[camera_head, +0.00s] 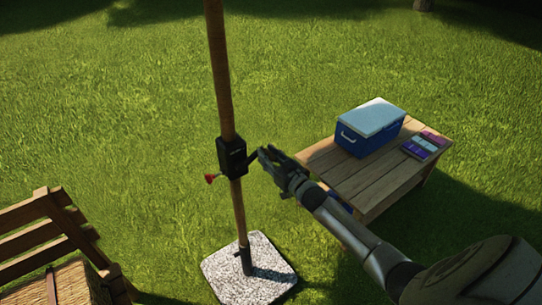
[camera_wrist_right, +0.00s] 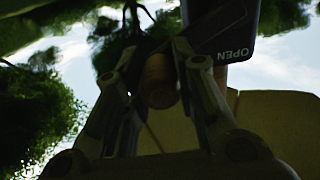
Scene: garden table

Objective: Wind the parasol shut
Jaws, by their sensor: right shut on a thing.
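The parasol's wooden pole (camera_head: 219,70) stands upright in the head view, with a black winder housing (camera_head: 233,158) on it. A red knob (camera_head: 210,178) sticks out of the housing's left side. My right gripper (camera_head: 266,157) is at the housing's right side, shut on the crank handle. In the right wrist view the handle's brown round grip (camera_wrist_right: 160,82) is between the fingers, and the housing (camera_wrist_right: 232,35) above it reads "OPEN", upside down. A beige surface (camera_wrist_right: 275,125), perhaps the canopy, shows behind. My left gripper is not in view.
A speckled stone base (camera_head: 225,281) holds the pole on the grass. A wooden table (camera_head: 375,182) at right carries a blue cooler (camera_head: 372,135) and a purple patterned item (camera_head: 423,145). A slatted wooden bench (camera_head: 40,228) stands at lower left. Open grass lies behind the pole.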

